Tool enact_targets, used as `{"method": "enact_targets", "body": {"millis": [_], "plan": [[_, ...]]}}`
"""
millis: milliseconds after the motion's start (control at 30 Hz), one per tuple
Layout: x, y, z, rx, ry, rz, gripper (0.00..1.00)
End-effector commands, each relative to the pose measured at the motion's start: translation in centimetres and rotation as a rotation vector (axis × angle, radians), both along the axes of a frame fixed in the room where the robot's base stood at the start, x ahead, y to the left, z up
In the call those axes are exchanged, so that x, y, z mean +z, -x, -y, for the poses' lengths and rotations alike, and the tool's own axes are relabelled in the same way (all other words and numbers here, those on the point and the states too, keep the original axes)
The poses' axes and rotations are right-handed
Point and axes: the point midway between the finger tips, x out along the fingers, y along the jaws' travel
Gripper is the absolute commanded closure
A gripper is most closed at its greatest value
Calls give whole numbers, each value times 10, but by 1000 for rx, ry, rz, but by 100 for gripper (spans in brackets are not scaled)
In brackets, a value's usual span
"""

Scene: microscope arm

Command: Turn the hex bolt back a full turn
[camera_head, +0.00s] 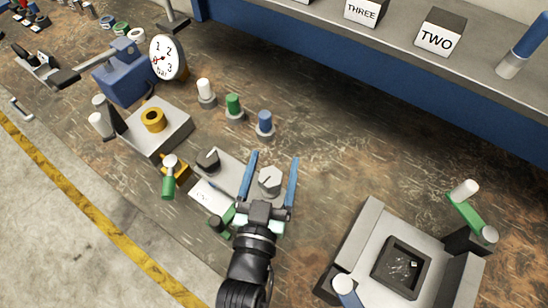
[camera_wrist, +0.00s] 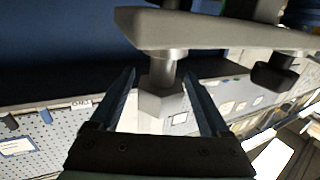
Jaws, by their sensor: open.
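The hex bolt is a light grey six-sided head (camera_head: 269,180) on the workbench, with a slimmer shank below it. In the wrist view its head (camera_wrist: 160,103) and shank show against a grey plate (camera_wrist: 215,32). My gripper (camera_head: 274,157) is open, with its two blue fingers on either side of the bolt head. In the wrist view my gripper (camera_wrist: 160,76) has visible gaps between both fingers and the bolt, so it does not look clamped. The palm hides part of the plate around the bolt in the head view.
A dark knob (camera_head: 208,160) stands left of the bolt, near a white label (camera_head: 211,197). Green, white and blue pegs (camera_head: 233,106) stand behind. A block with a yellow ring (camera_head: 153,119) is farther left. A grey fixture (camera_head: 347,238) stands at right; bare bench lies between.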

Motion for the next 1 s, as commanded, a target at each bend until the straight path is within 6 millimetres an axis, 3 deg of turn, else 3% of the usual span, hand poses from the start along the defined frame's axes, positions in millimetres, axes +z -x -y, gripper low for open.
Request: {"method": "enact_targets", "body": {"millis": [433,867,1000], "plan": [[0,-10,2,0,1,-1,20],[0,-9,2,0,2,-1,97],[0,-9,2,2,2,-1,100]]}}
